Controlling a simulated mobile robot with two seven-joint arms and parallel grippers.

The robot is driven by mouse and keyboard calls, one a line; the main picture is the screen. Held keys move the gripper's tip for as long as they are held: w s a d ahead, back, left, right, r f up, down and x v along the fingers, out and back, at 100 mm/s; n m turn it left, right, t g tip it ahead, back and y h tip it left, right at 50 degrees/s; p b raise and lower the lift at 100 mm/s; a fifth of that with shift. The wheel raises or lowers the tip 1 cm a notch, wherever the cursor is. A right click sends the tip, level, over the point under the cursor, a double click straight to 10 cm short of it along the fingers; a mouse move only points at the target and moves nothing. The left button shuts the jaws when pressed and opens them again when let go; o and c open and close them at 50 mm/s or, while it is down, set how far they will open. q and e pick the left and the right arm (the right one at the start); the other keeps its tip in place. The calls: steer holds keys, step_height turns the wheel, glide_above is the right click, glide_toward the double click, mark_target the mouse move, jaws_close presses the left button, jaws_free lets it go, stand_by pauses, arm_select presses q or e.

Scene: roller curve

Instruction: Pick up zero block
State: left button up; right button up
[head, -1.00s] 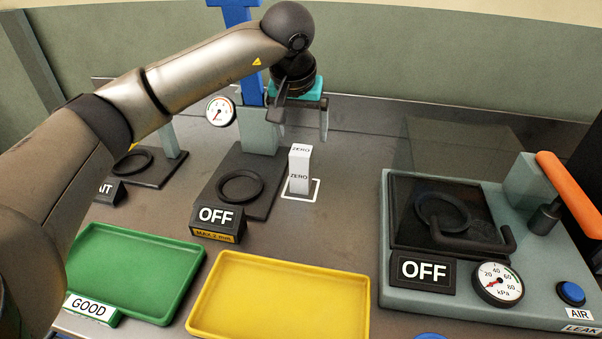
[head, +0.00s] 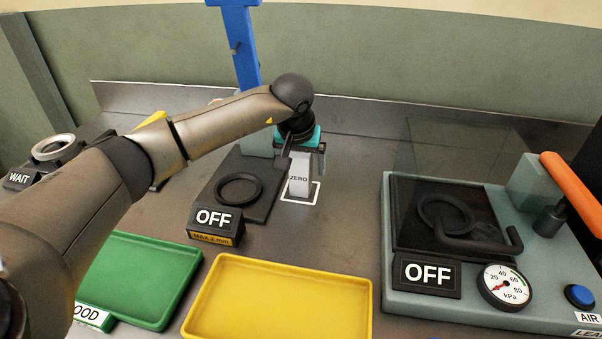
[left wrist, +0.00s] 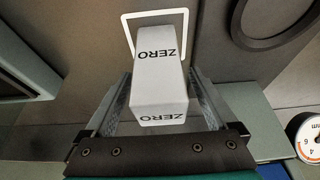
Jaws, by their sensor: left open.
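The zero block (head: 300,176) is a white upright block marked ZERO, standing in a white outlined square on the bench. My left gripper (head: 304,158) is over it, pointing down, with its fingers around the block's upper part. In the left wrist view the zero block (left wrist: 158,80) stands between the two open fingers of my left gripper (left wrist: 158,105). A gap shows at the left finger; the right finger is close to the block, and I cannot tell whether it touches. My right gripper is not in view.
A dark gauge base with an OFF display (head: 216,220) stands just left of the block. A yellow tray (head: 277,300) and a green tray (head: 138,280) lie in front. A leak tester (head: 480,300) with an orange handle (head: 568,190) stands at right.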

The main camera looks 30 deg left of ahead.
arm_select(q)
steer(key=shift+r, duration=0.1)
jaws_close()
stand_by(0.6)
steer(key=shift+r, duration=0.1)
